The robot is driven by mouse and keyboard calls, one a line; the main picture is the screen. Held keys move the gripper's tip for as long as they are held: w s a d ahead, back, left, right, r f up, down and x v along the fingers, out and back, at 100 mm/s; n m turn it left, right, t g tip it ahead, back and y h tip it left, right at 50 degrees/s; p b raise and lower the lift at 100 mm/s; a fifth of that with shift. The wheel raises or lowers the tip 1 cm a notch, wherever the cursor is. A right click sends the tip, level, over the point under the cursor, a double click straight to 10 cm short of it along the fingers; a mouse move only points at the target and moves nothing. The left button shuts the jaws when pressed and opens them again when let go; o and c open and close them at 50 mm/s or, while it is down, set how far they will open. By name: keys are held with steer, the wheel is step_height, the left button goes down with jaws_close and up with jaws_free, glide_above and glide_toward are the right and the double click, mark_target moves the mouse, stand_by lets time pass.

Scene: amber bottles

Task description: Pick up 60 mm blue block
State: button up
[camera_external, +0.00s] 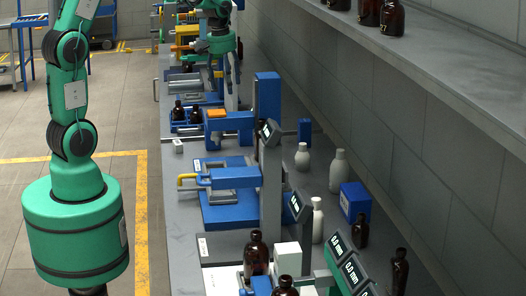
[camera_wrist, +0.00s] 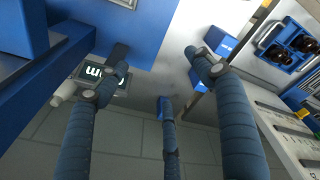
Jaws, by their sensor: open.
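Two blue blocks show in the external view: a larger one (camera_external: 355,201) by the white bottles at the right, and a smaller one (camera_external: 304,130) near the wall. No size mark is readable on either, so I cannot tell which is 60 mm. In the wrist view a blue block with a pale label (camera_wrist: 220,41) lies beyond the right finger, partly covered by it. A small blue piece (camera_wrist: 160,106) shows behind the middle finger. My gripper (camera_wrist: 158,82) is open, its ribbed fingers spread with nothing held. In the external view it hangs over the far bench (camera_external: 232,85).
A blue upright fixture (camera_external: 268,100) and blue clamp stations (camera_external: 225,177) crowd the bench. A tray of amber bottles (camera_wrist: 292,42) stands to the right in the wrist view. White bottles (camera_external: 338,170) and amber bottles (camera_external: 257,253) stand nearer. A shelf (camera_external: 440,55) overhangs the right side.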

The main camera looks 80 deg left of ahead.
steer(key=s+a+f+n+p, duration=0.1)
steer(key=a+f, duration=0.2)
steer(key=a, duration=0.3)
steer(key=s+a+f+n+g+p, duration=0.1)
steer(key=a+f+n+p, duration=0.1)
steer(key=a+f, duration=0.2)
steer(key=s+a+f+n+h+p, duration=0.1)
steer(key=s+a+f+n, duration=0.1)
steer(key=a, duration=0.7)
steer(key=shift+a+f, duration=0.25)
steer(key=shift+f, duration=0.45)
steer(key=shift+f, duration=0.1)
steer(key=shift+w+f, duration=0.1)
steer(key=shift+f, duration=4.1)
steer(key=shift+f, duration=0.1)
steer(key=shift+a+f, duration=0.15)
steer(key=shift+f, duration=2.35)
